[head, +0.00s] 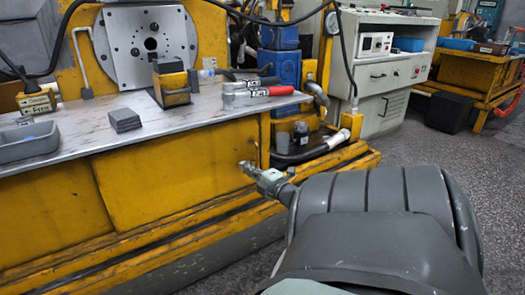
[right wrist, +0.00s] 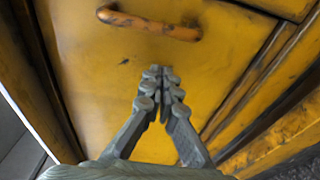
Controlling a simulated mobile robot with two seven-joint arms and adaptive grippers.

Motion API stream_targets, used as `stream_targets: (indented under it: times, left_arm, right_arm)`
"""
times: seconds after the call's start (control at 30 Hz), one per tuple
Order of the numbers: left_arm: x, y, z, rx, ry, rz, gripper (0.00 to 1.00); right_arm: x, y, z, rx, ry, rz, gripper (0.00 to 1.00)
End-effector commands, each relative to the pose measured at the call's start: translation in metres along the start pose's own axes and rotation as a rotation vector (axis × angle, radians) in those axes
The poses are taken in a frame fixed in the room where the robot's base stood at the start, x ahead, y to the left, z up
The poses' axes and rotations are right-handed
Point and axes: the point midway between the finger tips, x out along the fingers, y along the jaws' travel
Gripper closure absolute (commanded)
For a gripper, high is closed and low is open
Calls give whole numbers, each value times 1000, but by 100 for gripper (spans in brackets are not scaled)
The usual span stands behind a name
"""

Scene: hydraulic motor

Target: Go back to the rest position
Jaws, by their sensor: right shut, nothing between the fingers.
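My right gripper (head: 247,168) is shut and empty, in front of the yellow side panel of the workbench, beneath the tabletop. My grey right arm reaches up to it from the lower right of the head view. In the right wrist view the fingertips of my right gripper (right wrist: 160,73) are together, pointing at the yellow panel (right wrist: 95,75). An orange bar handle (right wrist: 150,24) lies beyond the fingertips in that view, apart from them in the picture. My left gripper is not in view.
The yellow workbench (head: 145,190) fills the left, with a metal top (head: 85,148). Red-handled tools (head: 262,92), a dark block (head: 125,120) and a grey tray (head: 28,140) lie on it. A grey cabinet (head: 385,75) stands behind.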

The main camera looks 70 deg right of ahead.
Motion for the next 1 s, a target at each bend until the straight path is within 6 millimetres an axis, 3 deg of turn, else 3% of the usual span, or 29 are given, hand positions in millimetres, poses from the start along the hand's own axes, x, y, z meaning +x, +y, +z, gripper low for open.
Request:
stream_targets:
  times: [0.03,0.2,0.4,0.6,0.83,0.93,1.0]
  left_arm:
    - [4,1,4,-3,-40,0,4]
    - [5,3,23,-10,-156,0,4]
    - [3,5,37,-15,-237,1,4]
    - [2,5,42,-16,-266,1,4]
    - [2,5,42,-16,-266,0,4]
    - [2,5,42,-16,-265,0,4]
    - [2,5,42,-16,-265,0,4]
  right_arm:
    - [-18,-1,1,2,-3,-7,100]
    - [-58,0,0,1,0,-4,100]
    - [-89,0,-1,0,2,-3,100]
    - [-100,0,-1,0,3,-1,100]
    - [-100,0,-3,2,7,1,100]
    - [-96,2,-22,31,36,10,100]
    - [-90,5,-52,77,80,24,100]
